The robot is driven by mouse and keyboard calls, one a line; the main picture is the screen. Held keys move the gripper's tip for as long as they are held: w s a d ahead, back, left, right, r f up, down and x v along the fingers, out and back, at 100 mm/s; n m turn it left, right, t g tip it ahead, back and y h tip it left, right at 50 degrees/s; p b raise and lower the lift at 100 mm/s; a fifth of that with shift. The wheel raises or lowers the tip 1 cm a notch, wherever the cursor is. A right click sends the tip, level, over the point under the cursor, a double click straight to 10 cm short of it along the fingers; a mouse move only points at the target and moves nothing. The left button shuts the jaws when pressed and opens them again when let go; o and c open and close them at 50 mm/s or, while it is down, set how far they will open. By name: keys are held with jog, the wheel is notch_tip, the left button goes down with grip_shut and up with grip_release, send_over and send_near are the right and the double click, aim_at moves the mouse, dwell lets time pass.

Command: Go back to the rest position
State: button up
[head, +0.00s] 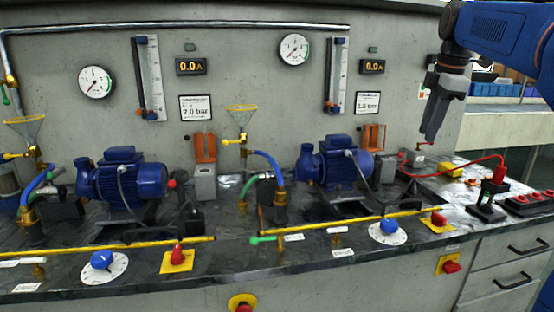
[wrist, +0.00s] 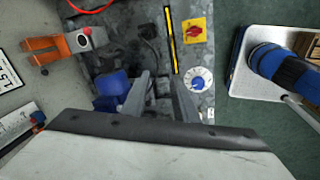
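My gripper (head: 430,138) hangs from my blue arm at the upper right of the head view, pointing down. It is above the right end of the bench and in front of the grey wall panel. In the wrist view two grey fingers (wrist: 163,98) stand apart with nothing between them, so it is open and empty. The fingers overlap a blue pump (wrist: 110,90) in that picture, with a gap in height I cannot judge. In the head view the right blue pump (head: 334,163) stands left of my gripper, apart from it.
Below my gripper are a red cable (head: 470,165), a yellow object (head: 450,170) and a black stand with a red top (head: 490,190). A blue dial (wrist: 199,80) and red knob (wrist: 194,30) show in the wrist view.

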jog(key=s+a+f+m, duration=0.3)
jog(key=s+f+m, duration=0.2)
jog(key=s+f, duration=0.5)
jog(key=s+a+f+m+t, duration=0.1)
jog(key=s+a+f+m, duration=0.3)
jog(key=s+f, duration=0.6)
jog(key=s+a+f+m+t, duration=0.1)
jog(key=s+a+f+m, duration=0.3)
jog(key=s+f+m, duration=0.3)
jog(key=s+f, duration=0.4)
jog(key=shift+f, duration=0.3)
